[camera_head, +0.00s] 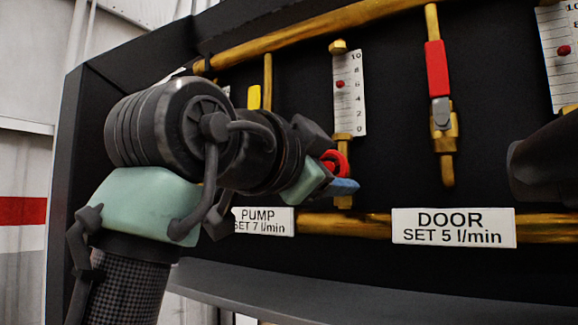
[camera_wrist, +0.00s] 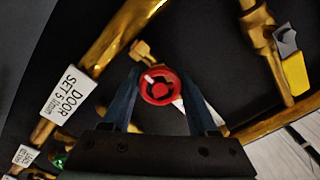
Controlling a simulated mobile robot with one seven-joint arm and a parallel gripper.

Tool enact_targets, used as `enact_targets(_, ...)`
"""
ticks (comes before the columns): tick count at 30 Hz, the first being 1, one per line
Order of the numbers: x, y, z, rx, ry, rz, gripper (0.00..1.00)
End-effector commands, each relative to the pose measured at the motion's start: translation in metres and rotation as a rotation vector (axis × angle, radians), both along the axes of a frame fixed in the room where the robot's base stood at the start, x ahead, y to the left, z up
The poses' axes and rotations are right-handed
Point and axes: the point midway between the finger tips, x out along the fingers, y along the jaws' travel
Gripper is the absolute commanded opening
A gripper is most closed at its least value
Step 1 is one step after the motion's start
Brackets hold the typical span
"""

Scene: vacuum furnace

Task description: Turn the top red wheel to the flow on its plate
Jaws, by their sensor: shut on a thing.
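The red wheel (camera_head: 335,160) sits below a white flow scale (camera_head: 349,105) in the head view, partly hidden by my gripper (camera_head: 339,172). The scale runs 0 to 10, and its red float (camera_head: 340,84) is near 6. In the wrist view the red wheel (camera_wrist: 159,86) lies between the two blue fingers of my gripper (camera_wrist: 159,74), which is shut on it. The PUMP plate (camera_head: 263,221) reads SET 7 l/min, its left edge partly covered by my arm. The DOOR plate (camera_head: 454,227) reads SET 5 l/min.
A brass pipe (camera_head: 345,225) runs behind the plates, another (camera_head: 300,40) along the top. A red-handled valve (camera_head: 436,70) hangs right of the scale. A second scale (camera_head: 560,60) and a dark cylinder (camera_head: 545,165) stand at the right edge. A yellow handle (camera_head: 254,97) is behind my wrist.

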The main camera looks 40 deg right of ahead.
Motion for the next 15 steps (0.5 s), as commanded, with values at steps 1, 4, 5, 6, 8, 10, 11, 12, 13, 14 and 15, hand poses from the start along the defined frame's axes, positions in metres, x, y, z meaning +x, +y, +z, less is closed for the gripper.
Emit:
enact_targets(1,-0.0002,0.0003,0.0017,0.014,-0.042,0.0,0.04)
enact_targets(4,-0.0001,0.0004,0.0016,0.051,-0.13,0.0,0.04)
enact_targets(5,-0.0001,0.0004,0.0016,0.062,-0.156,0.001,0.04)
enact_targets(6,-0.0001,0.0004,0.0016,0.076,-0.191,0.001,0.04)
enact_targets(8,-0.0002,0.0005,0.0017,0.097,-0.244,0.0,0.04)
enact_targets(10,-0.0003,0.0004,0.0018,0.122,-0.304,0.0,0.04)
enact_targets(11,-0.0004,0.0004,0.0019,0.133,-0.329,0.0,0.04)
enact_targets(12,-0.0004,0.0004,0.002,0.145,-0.362,0.0,0.04)
enact_targets(13,-0.0005,0.0002,0.0019,0.155,-0.386,0.0,0.04)
enact_targets(14,-0.0005,0.0002,0.002,0.164,-0.408,0.0,0.04)
enact_targets(15,-0.0006,0.0002,0.0019,0.177,-0.439,0.0,0.04)
